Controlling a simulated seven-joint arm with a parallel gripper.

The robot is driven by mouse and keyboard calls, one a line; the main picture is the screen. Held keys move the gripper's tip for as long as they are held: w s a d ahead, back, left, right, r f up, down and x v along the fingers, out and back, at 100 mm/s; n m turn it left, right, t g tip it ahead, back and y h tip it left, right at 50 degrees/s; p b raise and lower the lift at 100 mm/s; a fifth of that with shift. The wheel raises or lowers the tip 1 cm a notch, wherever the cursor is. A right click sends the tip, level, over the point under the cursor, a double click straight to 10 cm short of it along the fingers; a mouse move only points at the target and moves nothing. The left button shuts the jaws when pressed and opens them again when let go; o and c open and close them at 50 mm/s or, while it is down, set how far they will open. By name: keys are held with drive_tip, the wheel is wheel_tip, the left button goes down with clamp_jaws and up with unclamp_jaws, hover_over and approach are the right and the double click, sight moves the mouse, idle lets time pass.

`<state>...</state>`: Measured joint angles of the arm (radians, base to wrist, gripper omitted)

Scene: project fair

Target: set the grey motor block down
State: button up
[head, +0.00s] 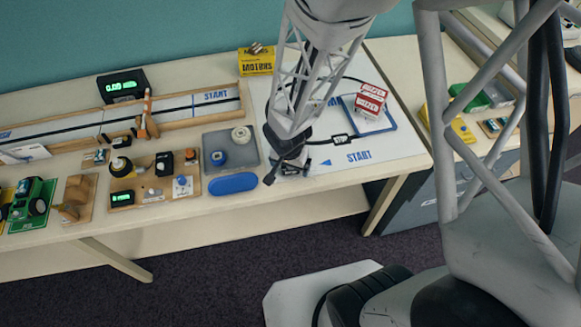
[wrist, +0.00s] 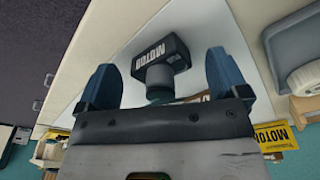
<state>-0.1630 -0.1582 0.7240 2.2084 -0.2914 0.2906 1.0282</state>
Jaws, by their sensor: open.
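The grey motor block (wrist: 158,56) shows dark grey, with a white MOTOR label and a round end, in the wrist view. It appears to rest on the white track sheet (wrist: 125,48). My gripper (wrist: 160,65) is open, with one blue finger on each side of the block and visible gaps between. In the head view my gripper (head: 287,168) is low over the front left part of the white sheet (head: 395,150), near the START mark. There the arm and fingers largely hide the block.
Left of my gripper are a grey tray (head: 215,142) holding a blue and a white roll, and a blue oval case (head: 232,183). A red-and-white box (head: 370,103) stands on a blue-edged frame (head: 378,127) to the right. A yellow MOTORS box (head: 257,62) is behind.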

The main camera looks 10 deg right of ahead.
drive_tip(key=c, duration=1.1)
drive_tip(key=shift+o, duration=0.2)
drive_tip(key=shift+r, duration=0.2)
drive_tip(key=shift+r, duration=0.55)
drive_tip(key=shift+s+r, duration=0.2)
drive_tip(key=shift+r, duration=0.35)
drive_tip(key=shift+s+r, duration=0.2)
drive_tip(key=shift+r, duration=0.35)
drive_tip(key=s+d+r, duration=0.1)
drive_tip(key=s+d, duration=0.1)
drive_tip(key=s, duration=1.3)
drive_tip(key=shift+r, duration=0.15)
